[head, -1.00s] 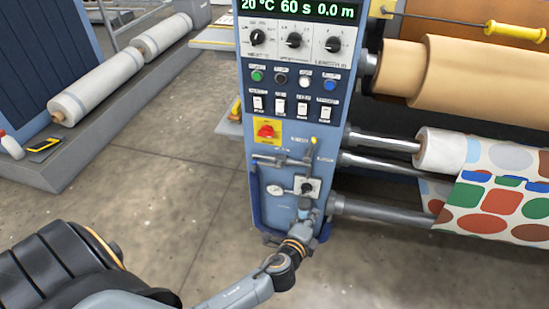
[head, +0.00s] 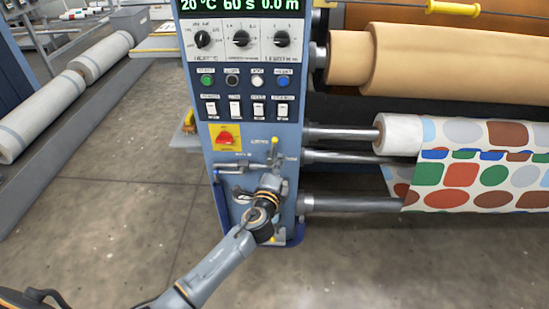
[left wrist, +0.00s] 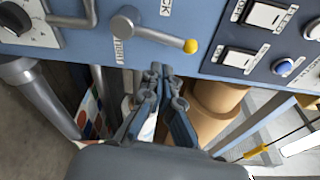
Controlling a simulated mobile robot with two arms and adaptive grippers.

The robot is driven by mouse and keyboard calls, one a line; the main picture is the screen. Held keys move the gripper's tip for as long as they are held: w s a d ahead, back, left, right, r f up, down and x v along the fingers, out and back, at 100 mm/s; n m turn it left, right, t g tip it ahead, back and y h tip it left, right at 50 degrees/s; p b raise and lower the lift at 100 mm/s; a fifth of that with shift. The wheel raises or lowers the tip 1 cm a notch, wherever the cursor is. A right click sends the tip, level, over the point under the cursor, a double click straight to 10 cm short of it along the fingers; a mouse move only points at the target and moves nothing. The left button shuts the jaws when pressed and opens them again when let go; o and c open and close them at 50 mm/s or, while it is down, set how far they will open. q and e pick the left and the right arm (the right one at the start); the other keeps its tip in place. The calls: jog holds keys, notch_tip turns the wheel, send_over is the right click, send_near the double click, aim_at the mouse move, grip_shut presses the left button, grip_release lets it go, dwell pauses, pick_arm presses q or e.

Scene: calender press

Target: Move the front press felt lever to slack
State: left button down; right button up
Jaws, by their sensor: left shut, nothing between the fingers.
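The felt lever (head: 275,153) is a short grey arm with a yellow tip on the lower part of the blue control panel. In the head view it stands about upright, tip at the top. In the left wrist view the lever (left wrist: 160,36) runs from its round grey pivot to the yellow knob. My left gripper (head: 274,180) is in front of the panel, just below the lever. In the left wrist view its fingers (left wrist: 155,80) are shut and empty, apart from the lever in the picture. One label beside the lever ends in "CK". My right gripper is not in view.
A red rotary switch on a yellow plate (head: 225,138) and a grey bent handle (head: 232,168) are left of the lever. Switches and buttons sit above. Metal shafts and a patterned fabric roll (head: 470,170) extend to the right.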

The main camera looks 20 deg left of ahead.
aim_at(272, 148)
pick_arm(q)
jog(key=shift+w+a+r, duration=0.15)
jog(key=shift+w+a, duration=0.65)
jog(key=shift+a, duration=0.15)
jog(key=shift+w+a+n+b, duration=0.1)
jog(key=shift+a+n+b, duration=0.4)
jog(key=shift+b, duration=0.35)
jog(key=shift+a+n+b, duration=0.2)
jog(key=shift+n+b, duration=0.2)
jog(key=shift+b, duration=0.05)
jog(key=shift+a, duration=0.1)
jog(key=shift+r+n, duration=0.15)
jog(key=shift+n, duration=0.15)
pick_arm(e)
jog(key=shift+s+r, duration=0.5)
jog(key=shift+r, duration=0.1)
pick_arm(q)
jog(key=shift+a, duration=0.1)
